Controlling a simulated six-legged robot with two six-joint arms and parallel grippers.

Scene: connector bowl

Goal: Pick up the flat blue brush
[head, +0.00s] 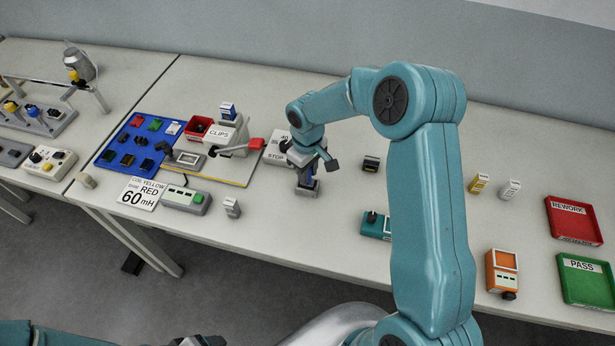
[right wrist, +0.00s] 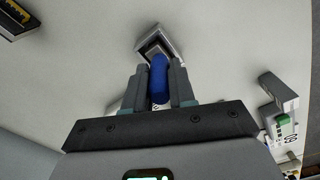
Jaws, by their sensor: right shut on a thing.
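The blue brush (right wrist: 158,78) shows in the right wrist view as a rounded blue body between the jaws. My right gripper (right wrist: 159,88) is shut on it. Beyond the blue body is a small grey square holder (right wrist: 152,40); whether the brush still sits in it I cannot tell. In the head view my right gripper (head: 308,168) points down over the table, with a bit of blue and the grey holder (head: 307,189) just below it.
A blue tray (head: 133,143) and a CLIPS box (head: 221,135) stand further left. A black part (head: 371,163) lies to the right. Red REWORK (head: 574,220) and green PASS (head: 586,280) trays are far right.

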